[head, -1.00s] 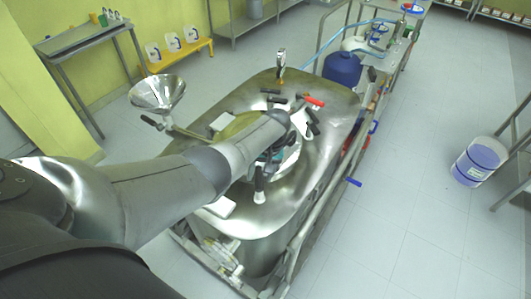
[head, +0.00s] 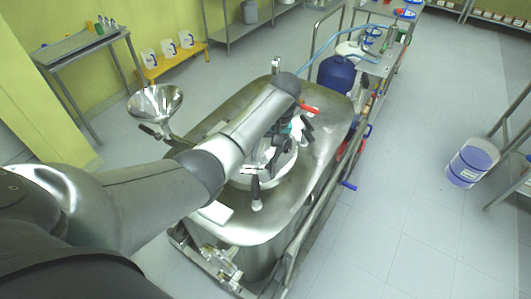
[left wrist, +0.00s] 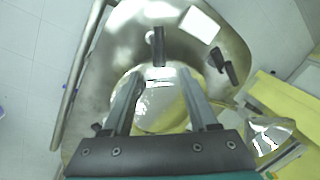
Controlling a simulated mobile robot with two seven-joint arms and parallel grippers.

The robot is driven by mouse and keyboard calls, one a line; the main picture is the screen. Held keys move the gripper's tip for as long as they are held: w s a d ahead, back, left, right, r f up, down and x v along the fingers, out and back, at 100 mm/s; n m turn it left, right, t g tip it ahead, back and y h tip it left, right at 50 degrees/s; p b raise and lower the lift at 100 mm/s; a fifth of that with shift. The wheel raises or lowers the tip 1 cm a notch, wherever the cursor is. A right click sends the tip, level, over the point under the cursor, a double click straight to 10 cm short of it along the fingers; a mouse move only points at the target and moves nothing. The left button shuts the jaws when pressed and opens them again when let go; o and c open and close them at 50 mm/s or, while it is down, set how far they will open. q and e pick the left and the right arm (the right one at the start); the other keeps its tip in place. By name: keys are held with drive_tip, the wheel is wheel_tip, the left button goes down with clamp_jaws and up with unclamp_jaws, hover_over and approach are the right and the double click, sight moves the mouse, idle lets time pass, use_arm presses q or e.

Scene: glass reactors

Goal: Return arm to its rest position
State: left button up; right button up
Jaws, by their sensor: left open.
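My left arm (head: 213,160) reaches in from the left in the head view, over a steel reactor vessel (head: 318,165) with a rounded top. Its forearm hides part of the vessel top. In the left wrist view my left gripper (left wrist: 159,84) is open with nothing between its two fingers. It points down above the round hatch (left wrist: 160,108) of the vessel and looks apart from it. The hatch is partly hidden in the head view. My right gripper is not in view.
A steel funnel (head: 155,104) stands at the vessel's left side. Black clamp handles (head: 256,194) and a red handle (head: 309,109) rise around the hatch. A blue drum (head: 336,77) is behind it.

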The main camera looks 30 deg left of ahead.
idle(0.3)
use_arm(q)
drive_tip(key=s+d+f+m+t+h, duration=0.15)
drive_tip(key=s+d+f+m, duration=0.4)
drive_tip(key=s, duration=0.65)
drive_tip(key=s+d+r+m+t, duration=0.2)
drive_tip(key=s+r, duration=0.1)
drive_tip(key=s, duration=0.4)
drive_tip(key=s+d+r+m+t, duration=0.1)
drive_tip(key=s+r, duration=0.2)
drive_tip(key=s, duration=0.4)
wheel_tip(320, 180, down, 35)
drive_tip(key=s+g+b, duration=0.1)
drive_tip(key=s+b, duration=0.1)
drive_tip(key=b, duration=1.1)
drive_tip(key=s+a+f+b, duration=0.1)
drive_tip(key=s+f+b, duration=0.4)
drive_tip(key=f, duration=0.7)
drive_tip(key=s+a+f+g+b, duration=0.1)
drive_tip(key=s+f+b, duration=0.4)
drive_tip(key=s+f, duration=0.5)
wheel_tip(320, 180, down, 2)
drive_tip(key=shift+a+f+b, duration=0.2)
drive_tip(key=shift+a+b, duration=0.05)
drive_tip(key=shift+b, duration=0.05)
